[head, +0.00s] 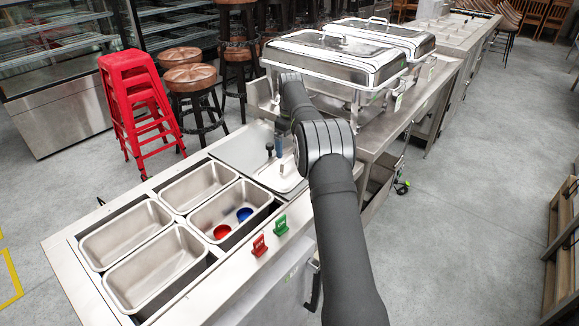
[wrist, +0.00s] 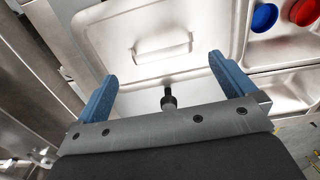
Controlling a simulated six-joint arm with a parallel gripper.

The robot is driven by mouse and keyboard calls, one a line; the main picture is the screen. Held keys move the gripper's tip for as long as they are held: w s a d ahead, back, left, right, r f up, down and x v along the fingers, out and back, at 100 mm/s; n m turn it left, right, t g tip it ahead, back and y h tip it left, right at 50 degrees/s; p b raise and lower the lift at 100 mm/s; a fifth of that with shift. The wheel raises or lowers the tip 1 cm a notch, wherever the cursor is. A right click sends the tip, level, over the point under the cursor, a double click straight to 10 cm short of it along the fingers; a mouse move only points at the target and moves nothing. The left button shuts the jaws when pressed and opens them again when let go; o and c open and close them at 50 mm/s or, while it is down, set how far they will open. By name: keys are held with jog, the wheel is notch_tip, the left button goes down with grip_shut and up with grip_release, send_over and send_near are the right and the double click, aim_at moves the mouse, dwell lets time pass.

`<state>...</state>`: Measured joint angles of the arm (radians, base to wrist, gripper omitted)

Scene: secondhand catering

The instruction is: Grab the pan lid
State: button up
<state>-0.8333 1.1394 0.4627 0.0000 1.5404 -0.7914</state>
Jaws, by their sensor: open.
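The pan lid (wrist: 115,35) is a flat silver metal plate with a raised rim and a bar handle (wrist: 162,48) in its middle. In the head view the lid (head: 266,177) lies on the steel counter, partly hidden by my arm. My gripper (wrist: 162,68) is open, its two blue fingers wide apart, with nothing between the tips. The handle shows just beyond the fingertips, apart from them. In the head view only a bit of my gripper (head: 278,147) shows beside my arm, near the lid's far side.
A small black-topped thing (wrist: 168,99) shows between the fingers, close to the lid's edge. Open steel pans (head: 125,235) sit left of the lid; one holds a red (head: 222,231) and a blue round item (head: 244,214). Large chafing dishes (head: 335,62) stand behind.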

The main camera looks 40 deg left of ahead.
aim_at(289, 158)
notch_tip(289, 158, down, 7)
jog(key=shift+s+a+r, duration=0.1)
jog(key=shift+r, duration=0.15)
jog(key=c, duration=1)
